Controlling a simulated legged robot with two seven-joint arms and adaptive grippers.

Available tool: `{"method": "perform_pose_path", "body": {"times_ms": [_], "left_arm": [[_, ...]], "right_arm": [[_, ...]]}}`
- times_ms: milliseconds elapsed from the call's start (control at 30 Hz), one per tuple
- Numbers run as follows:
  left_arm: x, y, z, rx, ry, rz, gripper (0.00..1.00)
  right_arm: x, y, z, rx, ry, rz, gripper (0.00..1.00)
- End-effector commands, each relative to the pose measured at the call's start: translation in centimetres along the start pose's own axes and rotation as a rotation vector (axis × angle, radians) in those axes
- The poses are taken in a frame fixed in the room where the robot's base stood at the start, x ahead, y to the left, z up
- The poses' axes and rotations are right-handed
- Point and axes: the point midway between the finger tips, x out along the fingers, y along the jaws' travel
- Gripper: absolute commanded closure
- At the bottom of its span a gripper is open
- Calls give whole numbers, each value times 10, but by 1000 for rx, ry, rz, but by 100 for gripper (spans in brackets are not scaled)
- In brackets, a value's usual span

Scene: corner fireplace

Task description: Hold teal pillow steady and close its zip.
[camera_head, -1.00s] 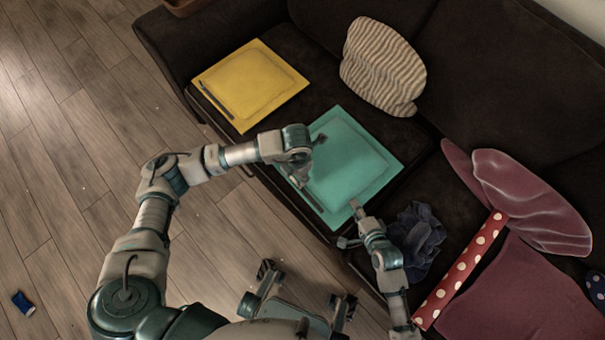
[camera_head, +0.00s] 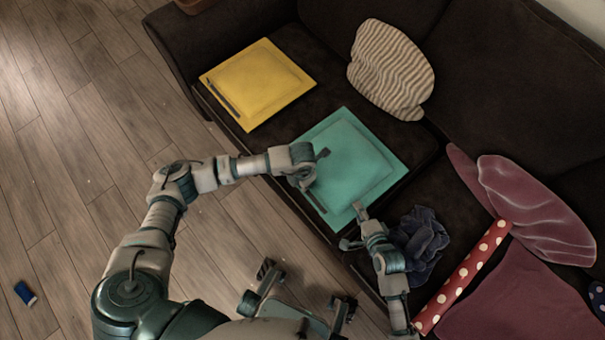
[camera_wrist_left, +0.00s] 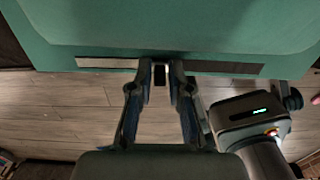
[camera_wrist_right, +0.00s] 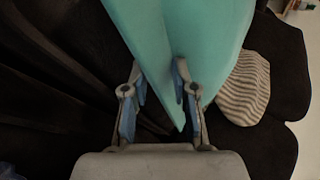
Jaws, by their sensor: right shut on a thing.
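The teal pillow (camera_head: 352,158) lies flat on the dark sofa. Its zip (camera_head: 314,201) is a strip along the edge facing me. In the left wrist view the strip is dark to the right of the fingers (camera_wrist_left: 220,67) and pale grey to their left (camera_wrist_left: 105,63). My left gripper (camera_wrist_left: 160,75) is at this strip, its fingertips close together. Whether they grip a zip pull is unclear. My right gripper (camera_head: 360,211) is shut on the pillow's near corner, which shows between its fingers (camera_wrist_right: 160,85) in the right wrist view.
A yellow pillow (camera_head: 258,82) lies to the left, a striped cushion (camera_head: 390,70) behind. A crumpled dark blue cloth (camera_head: 422,240) is beside my right gripper. Dark red cushions (camera_head: 540,205) and a red polka-dot strip (camera_head: 466,272) are at the right. Open wooden floor (camera_head: 70,200) lies left.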

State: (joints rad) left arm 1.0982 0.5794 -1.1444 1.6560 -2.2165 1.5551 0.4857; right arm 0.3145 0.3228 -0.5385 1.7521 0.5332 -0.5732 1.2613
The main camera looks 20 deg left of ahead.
Motion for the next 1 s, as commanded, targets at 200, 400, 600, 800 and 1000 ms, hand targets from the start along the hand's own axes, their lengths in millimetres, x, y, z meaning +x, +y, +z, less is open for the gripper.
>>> {"method": "perform_pose_path", "body": {"times_ms": [200, 400, 600, 800, 1000], "left_arm": [[1, 1, 0, -1, 0, 0, 100], [1, 35, 0, -6, 1, 4, 100], [1, 81, 0, -5, 2, 3, 100], [1, 98, 0, -2, -1, 1, 100], [0, 99, 0, -3, -1, 4, 100]], "right_arm": [[1, 6, 0, 3, -2, 12, 100], [1, 6, 1, 3, -2, 13, 100], [0, 6, 1, 3, -2, 13, 100], [0, 6, 1, 3, -2, 14, 100], [0, 7, 1, 3, -2, 14, 100]]}}
